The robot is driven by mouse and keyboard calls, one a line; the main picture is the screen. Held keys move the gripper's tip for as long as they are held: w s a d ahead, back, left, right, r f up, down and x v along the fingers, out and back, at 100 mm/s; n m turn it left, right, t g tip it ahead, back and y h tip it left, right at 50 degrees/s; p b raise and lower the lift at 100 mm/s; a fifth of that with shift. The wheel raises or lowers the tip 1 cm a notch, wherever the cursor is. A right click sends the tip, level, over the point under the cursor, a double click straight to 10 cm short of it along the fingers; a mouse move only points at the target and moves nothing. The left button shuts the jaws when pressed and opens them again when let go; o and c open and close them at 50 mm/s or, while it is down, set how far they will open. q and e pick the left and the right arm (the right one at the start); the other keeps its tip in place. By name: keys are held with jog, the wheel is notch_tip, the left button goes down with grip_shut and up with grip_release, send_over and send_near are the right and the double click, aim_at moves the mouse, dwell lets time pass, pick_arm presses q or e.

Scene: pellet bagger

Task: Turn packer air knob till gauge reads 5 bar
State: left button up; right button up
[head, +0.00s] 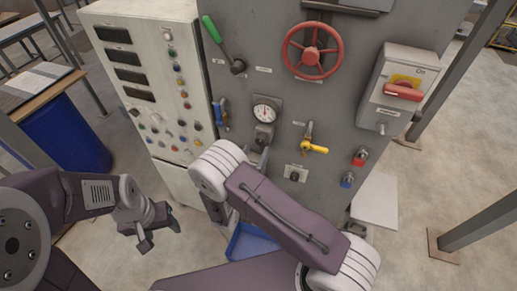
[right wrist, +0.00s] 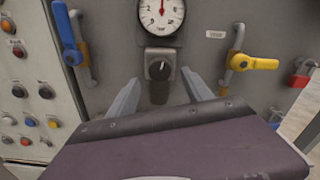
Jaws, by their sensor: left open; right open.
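The round white air gauge (head: 264,112) is on the grey panel. It also shows in the right wrist view (right wrist: 161,15), cut off at the top; its needle points roughly up, and the figures are too small to read. The dark round air knob (right wrist: 159,68) with a pale mark sits on a grey block just below the gauge. My right gripper (right wrist: 160,90) is open, its fingers apart on either side below the knob, not visibly touching it. In the head view my right arm partly hides that gripper. My left gripper (head: 150,230) is open and empty, low at the left.
A blue-handled valve (right wrist: 68,35) is left of the gauge, a yellow-handled valve (right wrist: 250,62) right. A red handwheel (head: 313,50), green lever (head: 213,30), red switch box (head: 403,90) and another knob (head: 295,174) are on the panel. A button cabinet (head: 150,70) stands left.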

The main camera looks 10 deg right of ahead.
pick_arm(q)
notch_tip(320, 180, down, 2)
jog(key=shift+f+b, duration=0.25)
jog(key=shift+b, duration=0.5)
pick_arm(e)
jog(key=v, duration=0.5)
jog(key=shift+s+a, duration=0.15)
jog(key=shift+s, duration=0.05)
pick_arm(q)
jog(key=shift+a, duration=0.1)
